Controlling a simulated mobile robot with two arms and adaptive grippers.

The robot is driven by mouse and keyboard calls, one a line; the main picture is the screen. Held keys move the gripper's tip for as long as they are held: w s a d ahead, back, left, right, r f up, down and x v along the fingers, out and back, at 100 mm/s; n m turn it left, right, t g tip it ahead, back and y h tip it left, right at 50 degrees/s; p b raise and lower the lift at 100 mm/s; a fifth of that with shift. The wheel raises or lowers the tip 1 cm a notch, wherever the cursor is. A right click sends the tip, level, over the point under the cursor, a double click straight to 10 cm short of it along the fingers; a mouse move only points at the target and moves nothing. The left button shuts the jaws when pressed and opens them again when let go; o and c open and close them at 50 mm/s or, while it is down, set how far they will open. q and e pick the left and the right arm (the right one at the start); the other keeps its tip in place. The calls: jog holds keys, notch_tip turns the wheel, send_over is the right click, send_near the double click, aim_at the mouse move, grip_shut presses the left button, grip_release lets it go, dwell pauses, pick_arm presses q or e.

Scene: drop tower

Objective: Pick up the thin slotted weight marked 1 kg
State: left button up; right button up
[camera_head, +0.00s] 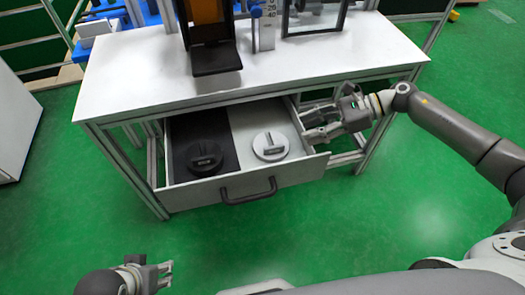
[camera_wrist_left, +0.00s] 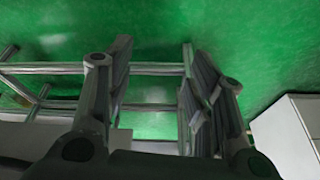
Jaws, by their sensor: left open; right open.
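An open drawer (camera_head: 255,193) under the table holds two round slotted weights. A black weight (camera_head: 206,157) lies on the dark left half, and a pale grey weight (camera_head: 269,146) lies on the white right half. Each has a small dark label, too small to read here, so I cannot tell which is the thin 1 kg one. My right gripper (camera_head: 307,121) is open and empty at the drawer's right side, to the right of the pale weight. My left gripper (camera_head: 168,274) is open and empty, low in front of the drawer; its fingers also show in the left wrist view (camera_wrist_left: 158,70).
The white table top (camera_head: 130,68) overhangs the back of the drawer. A dark and orange apparatus (camera_head: 208,45) and a framed clear panel (camera_head: 315,18) stand on it. The drawer's dark handle (camera_head: 248,193) sticks out in front. Green floor (camera_head: 345,225) is clear before it.

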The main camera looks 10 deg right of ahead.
aim_at(279, 145)
jog(key=shift+s+d+f, duration=0.1)
jog(key=shift+f, duration=0.3)
jog(key=x, duration=0.4)
jog(key=shift+a+f, duration=0.2)
jog(key=shift+a, duration=0.1)
jog(key=shift+a+f, duration=0.35)
jog(key=shift+a, duration=0.1)
jog(key=x, duration=0.4)
jog(key=shift+f+b, duration=0.2)
jog(key=shift+b, duration=0.15)
grip_shut()
pick_arm(q)
jog(key=shift+w+d+f+t, duration=0.1)
jog(key=shift+w+d+t, duration=0.1)
jog(key=shift+w+t, duration=0.5)
jog(key=shift+w, duration=0.15)
pick_arm(e)
jog(key=shift+r, duration=0.25)
